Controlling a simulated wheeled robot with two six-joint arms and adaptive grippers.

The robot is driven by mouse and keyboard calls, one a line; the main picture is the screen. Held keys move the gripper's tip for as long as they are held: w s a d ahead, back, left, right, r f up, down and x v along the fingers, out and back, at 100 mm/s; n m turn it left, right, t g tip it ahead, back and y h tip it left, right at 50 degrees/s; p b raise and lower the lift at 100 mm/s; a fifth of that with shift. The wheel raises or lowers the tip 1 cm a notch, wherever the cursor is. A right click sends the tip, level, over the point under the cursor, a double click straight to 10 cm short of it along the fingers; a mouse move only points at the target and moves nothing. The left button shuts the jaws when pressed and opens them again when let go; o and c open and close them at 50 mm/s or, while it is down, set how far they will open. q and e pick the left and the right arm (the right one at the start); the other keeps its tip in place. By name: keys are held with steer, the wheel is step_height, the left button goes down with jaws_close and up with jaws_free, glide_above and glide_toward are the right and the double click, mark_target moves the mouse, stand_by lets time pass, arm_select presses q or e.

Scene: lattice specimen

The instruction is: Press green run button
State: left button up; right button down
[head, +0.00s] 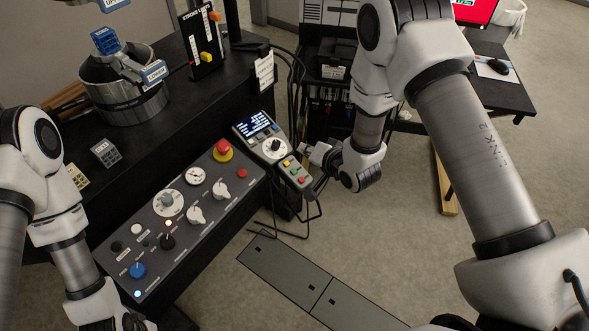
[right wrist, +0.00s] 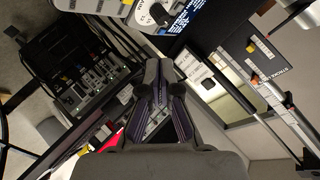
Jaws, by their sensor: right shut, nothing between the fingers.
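The hand controller (head: 262,140) has a lit blue screen, a dial and a short row of coloured buttons at its lower right end. The button row is not clear there. My left gripper (head: 125,323) is mostly cut off at the bottom edge.
A grey control panel (head: 140,247) with knobs and a red emergency button (head: 223,147) lies left of the controller. A metal pot (head: 125,95) stands on the black bench behind. Cables hang beside the controller. Open floor (head: 400,240) lies to the right.

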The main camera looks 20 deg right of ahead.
mark_target(294, 172)
steer(key=f+b, duration=0.2)
steer(key=w+f+b, duration=0.1)
steer(key=f+b, duration=0.1)
steer(key=f, duration=0.1)
steer(key=a+f+b, duration=0.1)
steer(key=f+b, duration=0.1)
steer(key=f, duration=0.1)
steer(key=shift+w+a, duration=0.1)
steer(key=shift+w, duration=0.3)
steer(key=shift+w+a+f+b, duration=0.1)
steer(key=shift+f+b, duration=0.2)
steer(key=shift+f, duration=0.1)
steer(key=shift+f, duration=0.1)
stand_by(0.6)
steer(key=shift+w+a+f, duration=0.1)
steer(key=shift+f, duration=0.15)
steer(key=shift+f+b, duration=0.4)
steer(key=shift+b, duration=0.15)
stand_by(0.4)
steer(key=shift+r, duration=0.15)
steer(key=shift+r+p, duration=0.65)
steer(key=shift+p, duration=0.05)
